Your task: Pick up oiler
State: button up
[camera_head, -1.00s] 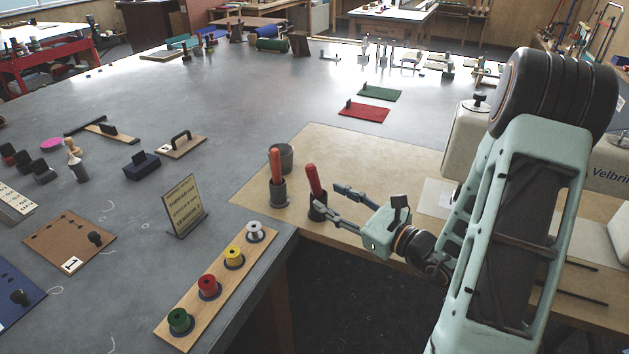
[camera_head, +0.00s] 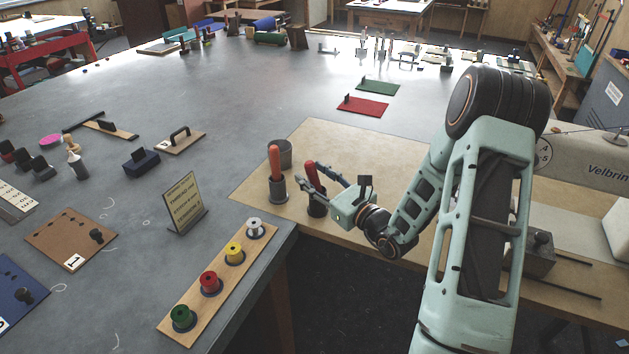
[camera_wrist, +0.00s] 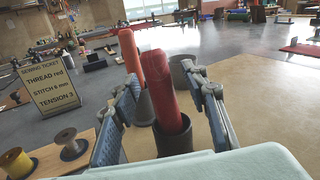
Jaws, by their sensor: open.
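A red, rounded-top handle-like piece (camera_head: 311,174) stands upright in a dark cup (camera_head: 317,209) on the tan board. I cannot tell for sure that it is the oiler. In the wrist view this red piece (camera_wrist: 160,85) rises from its cup (camera_wrist: 175,140) between my two fingers. My gripper (camera_head: 307,181) is open, with one finger on each side of the red piece; I see no clear contact. A similar orange-red piece (camera_head: 274,160) stands in another dark cup (camera_head: 278,188) just to the left, and behind the red one in the wrist view (camera_wrist: 128,50).
An empty-looking grey cup (camera_head: 286,152) stands behind the two pieces. A rack of thread spools (camera_head: 210,282) lies at front left, below a sewing ticket sign (camera_head: 184,205). A sewing machine (camera_head: 590,165) is at right. The board (camera_head: 350,150) is clear behind.

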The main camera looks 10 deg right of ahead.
jog(key=shift+w+a, duration=0.15)
jog(key=shift+w, duration=0.1)
jog(key=shift+c, duration=0.6)
grip_shut()
